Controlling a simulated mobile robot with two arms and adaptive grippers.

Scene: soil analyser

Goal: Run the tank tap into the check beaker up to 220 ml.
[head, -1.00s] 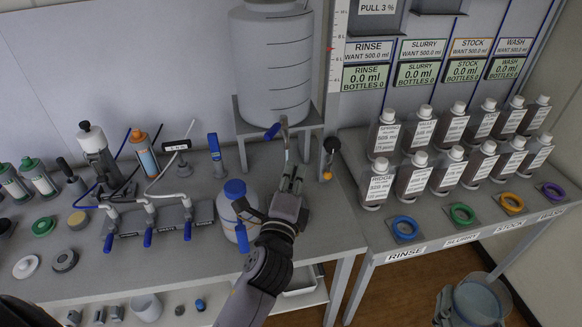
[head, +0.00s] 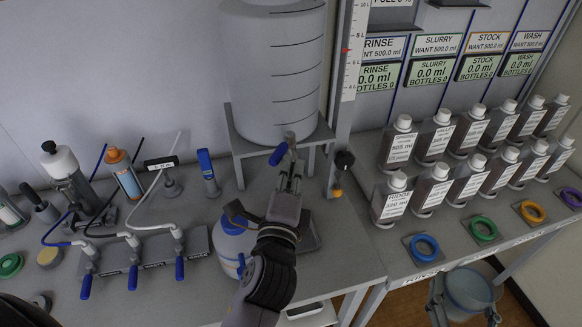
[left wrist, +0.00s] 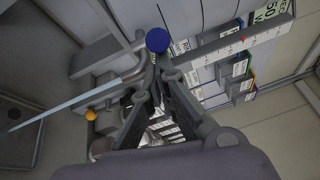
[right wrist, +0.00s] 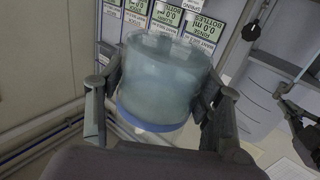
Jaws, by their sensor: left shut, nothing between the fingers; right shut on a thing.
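The tank (head: 275,75) stands on a grey stand on the bench in the head view. Its tap has a blue-ended handle (head: 278,153), whose blue end also shows in the left wrist view (left wrist: 157,40). My left gripper (head: 291,172) is shut and empty, its fingers close beside the tap; I cannot tell if they touch it. My right gripper (right wrist: 160,95) is shut on the clear bluish check beaker (right wrist: 160,70), which has a blue band. The beaker also shows at the lower right of the head view (head: 468,290), away from the tap. Its level cannot be read.
A blue-capped bottle (head: 232,242) stands behind my left arm. A row of small blue-handled valves (head: 145,262) is at left. Several bottles (head: 400,140) and coloured rings (head: 425,247) fill the right bench.

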